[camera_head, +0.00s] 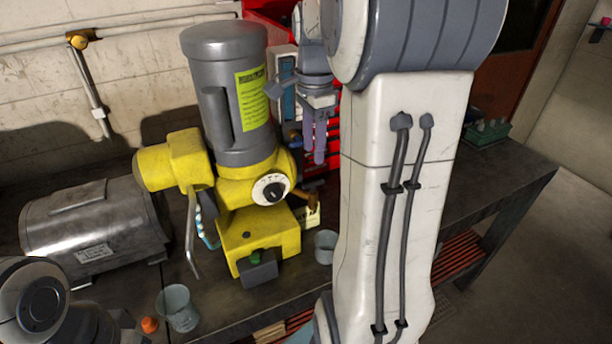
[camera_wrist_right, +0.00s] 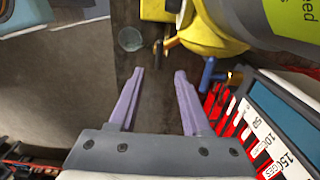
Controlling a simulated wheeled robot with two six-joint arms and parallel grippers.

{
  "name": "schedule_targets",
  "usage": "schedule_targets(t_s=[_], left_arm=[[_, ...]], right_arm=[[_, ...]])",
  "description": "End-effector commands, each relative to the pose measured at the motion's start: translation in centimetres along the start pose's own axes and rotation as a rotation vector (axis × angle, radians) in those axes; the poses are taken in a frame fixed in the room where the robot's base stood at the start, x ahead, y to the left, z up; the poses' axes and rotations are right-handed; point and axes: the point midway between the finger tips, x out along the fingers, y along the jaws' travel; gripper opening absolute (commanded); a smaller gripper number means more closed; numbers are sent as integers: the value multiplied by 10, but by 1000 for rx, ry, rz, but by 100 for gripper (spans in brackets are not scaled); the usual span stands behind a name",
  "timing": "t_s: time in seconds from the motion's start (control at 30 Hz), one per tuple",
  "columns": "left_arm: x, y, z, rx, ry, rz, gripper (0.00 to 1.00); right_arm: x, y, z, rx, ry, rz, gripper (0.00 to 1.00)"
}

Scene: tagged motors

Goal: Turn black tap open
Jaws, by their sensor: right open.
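My right gripper (camera_head: 313,152) hangs fingers-down to the right of the yellow machine (camera_head: 258,232). It is open and empty, with its two purple fingers apart in the right wrist view (camera_wrist_right: 159,76). A small dark tap (camera_wrist_right: 158,50) with an orange-brown lever (camera_wrist_right: 172,43) juts from the machine, just beyond the fingertips in the wrist view. In the head view, the brownish lever (camera_head: 313,203) shows below the gripper, apart from it. A round white dial with a black knob (camera_head: 271,190) is on the machine's front. My left gripper is not visible.
A blue tap (camera_wrist_right: 209,72) sits beside red drawers (camera_wrist_right: 228,115). A grey motor (camera_head: 90,230) stands left on the dark bench. Clear cups (camera_head: 178,308) and (camera_head: 325,246) stand near the machine. My right arm hides much of the bench at right.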

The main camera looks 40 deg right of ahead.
Motion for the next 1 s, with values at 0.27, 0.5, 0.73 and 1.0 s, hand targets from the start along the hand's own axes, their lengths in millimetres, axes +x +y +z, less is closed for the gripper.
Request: schedule_targets(t_s=[0.27,0.5,0.73,1.0], left_arm=[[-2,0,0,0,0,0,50],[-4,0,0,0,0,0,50],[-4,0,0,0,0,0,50],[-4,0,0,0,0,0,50]], right_arm=[[52,2,-1,-1,-2,5,48],[84,1,1,-4,-1,2,48],[92,0,2,-6,0,-1,48],[91,0,2,-7,0,-1,6]])
